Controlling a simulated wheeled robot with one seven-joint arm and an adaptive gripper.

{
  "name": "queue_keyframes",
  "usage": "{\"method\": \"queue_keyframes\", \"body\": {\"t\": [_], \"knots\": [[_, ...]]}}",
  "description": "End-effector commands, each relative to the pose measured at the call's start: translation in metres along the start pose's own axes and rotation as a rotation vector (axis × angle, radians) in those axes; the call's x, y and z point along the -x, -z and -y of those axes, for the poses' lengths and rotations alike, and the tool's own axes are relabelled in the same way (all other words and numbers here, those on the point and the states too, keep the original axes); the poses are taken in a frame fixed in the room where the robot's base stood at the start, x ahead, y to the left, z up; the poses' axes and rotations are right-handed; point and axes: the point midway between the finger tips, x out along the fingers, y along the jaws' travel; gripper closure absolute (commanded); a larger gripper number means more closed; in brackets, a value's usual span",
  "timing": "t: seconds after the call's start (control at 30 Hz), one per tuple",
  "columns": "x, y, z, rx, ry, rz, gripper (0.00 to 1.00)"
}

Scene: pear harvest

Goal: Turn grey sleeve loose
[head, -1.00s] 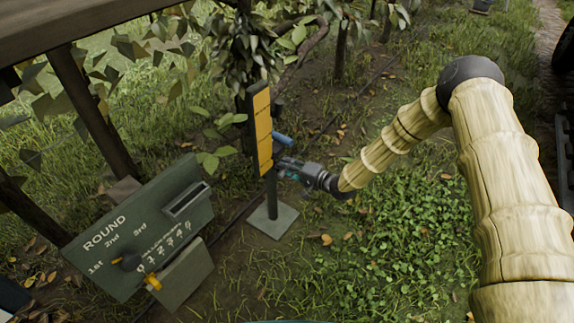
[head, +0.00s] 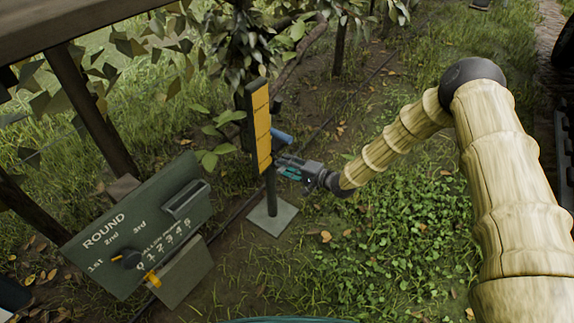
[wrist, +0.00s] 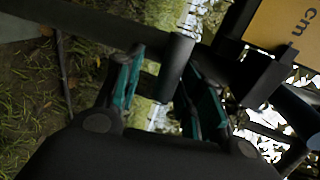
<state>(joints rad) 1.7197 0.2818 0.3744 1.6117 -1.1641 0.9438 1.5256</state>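A dark grey cylindrical sleeve (wrist: 171,68) shows in the wrist view, at the end of my gripper (wrist: 158,85). The gripper's teal-lined fingers are spread, one on each side of the sleeve. A gap shows between the left finger and the sleeve; contact on the right side is unclear. In the head view my gripper (head: 284,168) is beside the post below the yellow board (head: 262,130). I cannot make out the sleeve there. A blue cylinder (head: 281,136) sticks out of the post just above the gripper.
The post stands on a square grey base plate (head: 272,217). A dark green panel (head: 150,225) marked ROUND, with a knob and a scale, stands at left, with a box (head: 180,274) before it. Leafy branches hang behind the post.

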Motion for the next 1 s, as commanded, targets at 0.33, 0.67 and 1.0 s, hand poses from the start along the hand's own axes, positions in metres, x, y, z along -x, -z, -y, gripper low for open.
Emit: {"method": "queue_keyframes", "body": {"t": [0.33, 0.67, 1.0], "knots": [[0.001, 0.0, 0.004, 0.002, 0.006, 0.002, 0.59], [0.048, 0.0, 0.005, 0.001, 0.006, 0.0, 0.59], [0.103, 0.0, 0.003, 0.0, 0.005, -0.001, 0.59]]}}
